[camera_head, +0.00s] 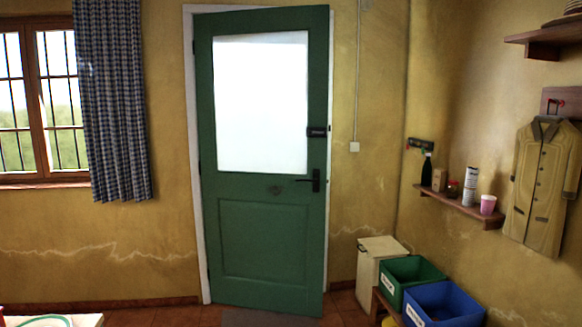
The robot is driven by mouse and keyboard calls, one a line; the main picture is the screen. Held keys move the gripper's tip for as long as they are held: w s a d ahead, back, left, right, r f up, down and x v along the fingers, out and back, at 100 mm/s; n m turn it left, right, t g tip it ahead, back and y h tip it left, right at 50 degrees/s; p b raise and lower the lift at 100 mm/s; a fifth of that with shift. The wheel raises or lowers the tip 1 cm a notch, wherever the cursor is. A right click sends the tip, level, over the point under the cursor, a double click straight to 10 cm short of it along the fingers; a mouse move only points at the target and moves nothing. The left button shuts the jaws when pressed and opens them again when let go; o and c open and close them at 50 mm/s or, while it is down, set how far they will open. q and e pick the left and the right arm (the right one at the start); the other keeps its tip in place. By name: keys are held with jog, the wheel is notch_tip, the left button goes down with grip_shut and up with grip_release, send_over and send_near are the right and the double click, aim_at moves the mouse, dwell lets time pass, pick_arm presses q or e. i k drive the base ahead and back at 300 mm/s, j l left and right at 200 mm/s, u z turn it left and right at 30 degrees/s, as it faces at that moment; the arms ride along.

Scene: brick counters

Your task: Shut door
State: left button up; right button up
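The green door (262,235) stands ahead with a bright frosted window pane (262,100) in its upper half. Its black handle (315,181) is on the right side, and hinges show along the left edge. The door looks slightly ajar: its right edge appears swung toward me, out from the white door frame (190,100). How wide the gap is cannot be told from here. Neither of my grippers is in view.
Right of the door stand a cream bin (370,270), a green crate (393,283) and a blue crate (440,312). A wall shelf (458,207) holds a bottle and cups; a coat (540,185) hangs beyond. A pale counter corner (88,320) is at lower left. Floor before the door shows a grey mat (262,319).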

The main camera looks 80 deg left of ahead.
aim_at(264, 231)
jog(key=u, duration=2.75)
jog(key=i+l, duration=0.15)
jog(key=i, duration=0.3)
jog(key=i+l, duration=0.15)
jog(key=i, duration=0.35)
jog(key=i+l, duration=0.15)
jog(key=i, duration=0.3)
